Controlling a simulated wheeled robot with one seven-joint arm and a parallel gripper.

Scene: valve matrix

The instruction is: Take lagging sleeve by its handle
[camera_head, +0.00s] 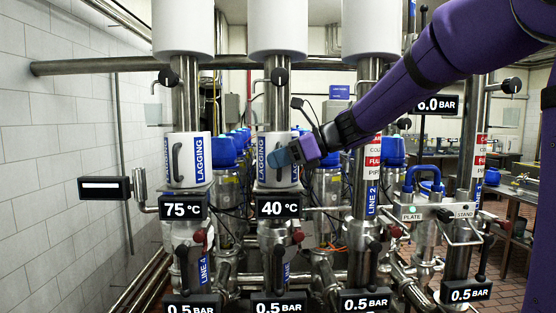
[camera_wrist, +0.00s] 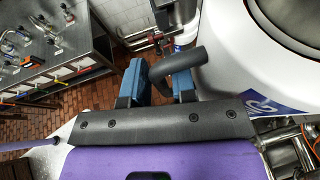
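A white lagging sleeve (camera_head: 264,182) with a blue "LAGGING" label sits around the middle pipe, above the 40 °C display. In the wrist view, the dark curved handle (camera_wrist: 184,68) stands out from the white sleeve (camera_wrist: 225,50). My gripper's blue fingers (camera_wrist: 158,84) are apart, one on each side of the handle's bend. I cannot tell whether they press on it. A second lagging sleeve (camera_head: 188,160), with a dark handle, is on the pipe to the left.
A 75 °C display (camera_head: 184,208) hangs below the left sleeve. A red-and-white marked pipe (camera_head: 366,180) stands right of my gripper. A stand with a plate (camera_head: 411,213) is at the right. Valves crowd the space below. A bench (camera_wrist: 50,55) shows at the wrist view's left.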

